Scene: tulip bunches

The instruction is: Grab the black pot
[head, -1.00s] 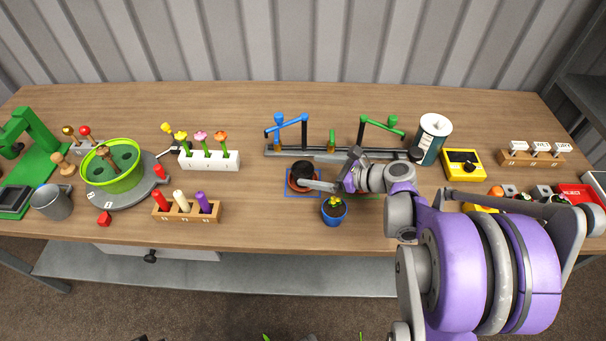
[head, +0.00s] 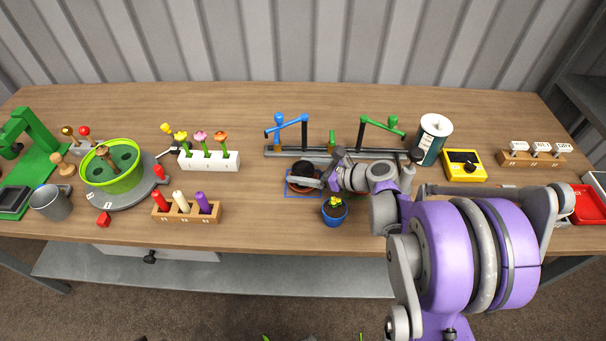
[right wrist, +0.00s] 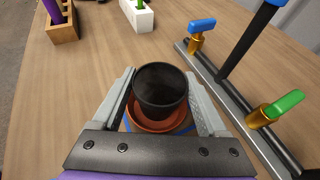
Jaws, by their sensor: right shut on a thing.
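The black pot (right wrist: 160,88) is upright between the two fingers of my right gripper (right wrist: 163,102) in the right wrist view, with its open top facing the camera. The gripper is shut on it. An orange-brown saucer (right wrist: 158,124) shows around and under the pot; I cannot tell whether the pot touches it. In the head view the black pot (head: 303,167) is at the middle of the table, partly covered by my right gripper (head: 306,181). My left gripper is not in view.
A blue pot with a small plant (head: 335,211) stands just in front. Behind is a metal rail with blue (head: 284,120) and green (head: 384,125) taps. A block with colored pegs (head: 186,208) stands to the left. Bare table lies between.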

